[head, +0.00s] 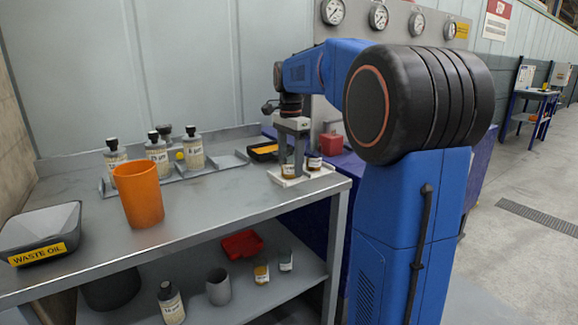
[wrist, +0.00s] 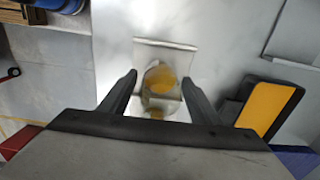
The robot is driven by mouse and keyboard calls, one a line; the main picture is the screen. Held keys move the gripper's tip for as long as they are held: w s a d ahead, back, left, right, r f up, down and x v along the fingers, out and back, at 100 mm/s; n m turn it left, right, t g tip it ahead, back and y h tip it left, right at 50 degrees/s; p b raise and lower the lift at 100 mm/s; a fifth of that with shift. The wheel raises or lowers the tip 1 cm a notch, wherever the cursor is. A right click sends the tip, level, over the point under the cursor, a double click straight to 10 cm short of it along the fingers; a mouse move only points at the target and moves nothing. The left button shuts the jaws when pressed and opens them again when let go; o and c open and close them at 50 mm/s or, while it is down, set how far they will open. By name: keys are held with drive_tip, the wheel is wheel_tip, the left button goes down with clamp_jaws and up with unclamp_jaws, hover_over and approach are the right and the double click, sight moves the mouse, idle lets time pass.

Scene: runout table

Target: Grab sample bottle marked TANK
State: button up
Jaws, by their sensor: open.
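My gripper (head: 293,165) points down over a small white holder (head: 318,174) at the right end of the bench. Its fingers are open, one on each side of a small sample bottle (head: 289,171) with amber content. In the wrist view this bottle (wrist: 160,82) lies between the fingertips (wrist: 160,76), with space on both sides. I cannot read TANK on either label; the fingers partly hide the amber one.
An orange cup (head: 138,195), several white dark-capped bottles (head: 158,155) on a grey tray, and a waste oil pan (head: 40,228) stand left. A yellow-and-black item (wrist: 267,108) is beside the gripper. The lower shelf holds small jars (head: 261,273) and a red tray (head: 242,245).

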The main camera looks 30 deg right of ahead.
drive_tip(key=c, duration=1.1)
drive_tip(key=shift+r, duration=0.1)
